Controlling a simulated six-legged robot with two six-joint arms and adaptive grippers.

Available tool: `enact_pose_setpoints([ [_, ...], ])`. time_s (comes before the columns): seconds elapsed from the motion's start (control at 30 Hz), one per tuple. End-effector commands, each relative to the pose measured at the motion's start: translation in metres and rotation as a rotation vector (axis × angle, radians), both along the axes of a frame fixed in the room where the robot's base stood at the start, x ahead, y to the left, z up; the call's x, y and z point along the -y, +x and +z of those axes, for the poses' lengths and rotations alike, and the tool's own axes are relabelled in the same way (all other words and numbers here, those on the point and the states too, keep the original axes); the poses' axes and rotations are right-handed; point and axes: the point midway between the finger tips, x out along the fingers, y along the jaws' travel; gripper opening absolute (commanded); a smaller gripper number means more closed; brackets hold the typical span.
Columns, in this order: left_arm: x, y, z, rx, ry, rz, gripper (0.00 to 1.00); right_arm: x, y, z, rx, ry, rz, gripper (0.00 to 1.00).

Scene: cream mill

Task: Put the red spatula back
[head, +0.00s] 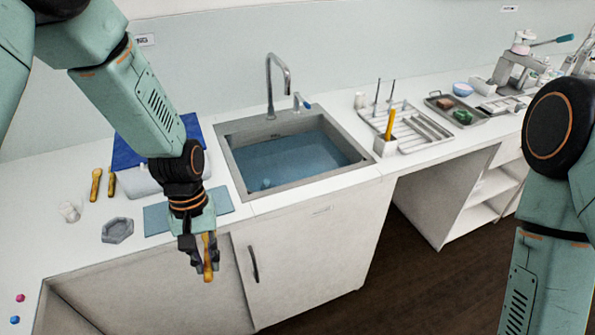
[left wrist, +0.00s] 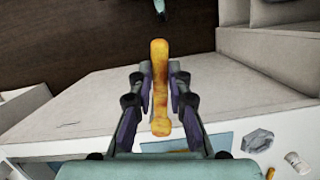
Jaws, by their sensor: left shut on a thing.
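My left gripper (head: 200,250) is shut on a yellow-orange stick-like thing with brown patches (head: 208,265), held out in front of the counter's front edge. In the left wrist view this thing (left wrist: 160,75) stands between the two fingers (left wrist: 158,105), with a rounded knob at its lower end. I cannot make out a clearly red spatula in either view. My right arm shows at the right of the head view, but its gripper is out of the frame.
A sink (head: 232,165) with blue water is set in the white counter. Two yellow-brown tools (head: 95,186) lie left of a blue cloth (head: 128,150). A grey hexagonal dish (head: 117,230) stands nearer. A rack (head: 430,127) is right of the sink. Dark floor lies below.

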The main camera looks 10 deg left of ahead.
Motion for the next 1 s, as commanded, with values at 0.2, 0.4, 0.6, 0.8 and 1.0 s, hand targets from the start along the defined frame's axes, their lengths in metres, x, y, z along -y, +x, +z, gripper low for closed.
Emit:
enact_pose_setpoints([
  [0.2,0.011,-0.004,-0.021,0.002,0.000,-0.088,0.00,0.000,0.000,-0.031,0.000,0.000,0.000,0.00],
  [0.4,0.022,-0.009,-0.041,0.001,0.001,-0.163,0.00,0.000,0.000,-0.062,0.000,0.000,-0.001,0.00],
  [0.6,0.033,-0.015,-0.068,0.002,0.004,-0.238,0.00,0.001,0.000,-0.102,0.000,0.000,0.000,0.00],
  [0.8,0.042,-0.018,-0.094,0.004,0.005,-0.296,0.00,0.001,0.000,-0.140,0.000,0.000,0.000,0.00],
  [1.0,0.049,-0.019,-0.120,0.003,0.006,-0.341,0.00,0.001,0.000,-0.178,0.000,0.000,-0.001,0.00],
])
